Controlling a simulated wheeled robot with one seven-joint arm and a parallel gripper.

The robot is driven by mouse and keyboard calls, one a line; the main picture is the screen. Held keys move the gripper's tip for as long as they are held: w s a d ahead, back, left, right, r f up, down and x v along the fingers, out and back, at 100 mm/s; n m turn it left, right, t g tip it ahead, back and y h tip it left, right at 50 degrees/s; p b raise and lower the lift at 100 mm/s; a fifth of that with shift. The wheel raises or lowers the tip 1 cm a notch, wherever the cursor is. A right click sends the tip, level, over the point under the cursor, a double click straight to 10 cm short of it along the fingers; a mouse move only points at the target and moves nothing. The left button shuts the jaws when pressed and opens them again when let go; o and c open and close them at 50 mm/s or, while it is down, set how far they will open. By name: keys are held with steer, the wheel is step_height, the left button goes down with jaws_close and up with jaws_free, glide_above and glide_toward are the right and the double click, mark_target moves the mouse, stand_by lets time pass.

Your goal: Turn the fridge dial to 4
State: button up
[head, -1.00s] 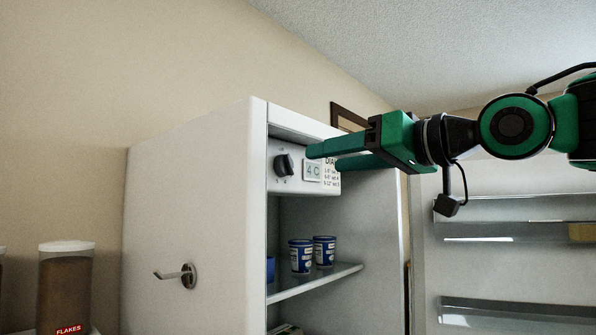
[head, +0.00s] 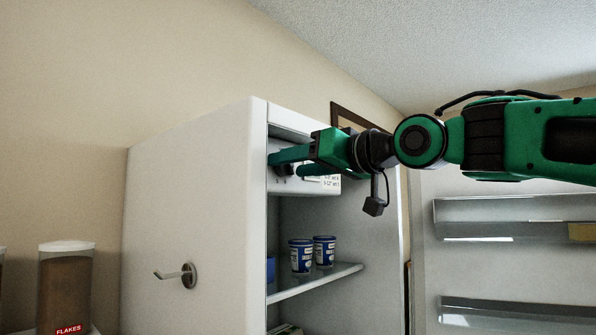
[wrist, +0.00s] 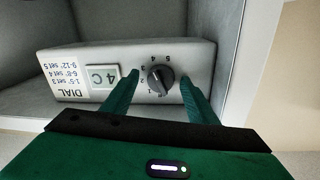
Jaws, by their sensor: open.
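The fridge dial (wrist: 160,78) is a dark round knob with a raised grip on a white control box (wrist: 190,55); numbers up to 5 ring it. I cannot tell surely which number it points to. My gripper (wrist: 159,82) is open, with one green finger on each side of the dial, and does not look closed on it. In the head view my gripper (head: 284,164) reaches into the fridge top and mostly hides the dial.
The white fridge (head: 190,220) stands open, its door shelves (head: 500,230) at the right. Blue-and-white tubs (head: 301,256) stand on a shelf (head: 320,281) below the control box. A flakes container (head: 65,285) is at the left.

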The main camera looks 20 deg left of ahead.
steer(key=shift+c, duration=0.7)
steer(key=c, duration=0.9)
steer(key=shift+m, duration=0.3)
steer(key=o, duration=1)
steer(key=shift+o, duration=0.2)
steer(key=v, duration=1)
steer(key=shift+d, duration=0.45)
steer(key=shift+f, duration=0.1)
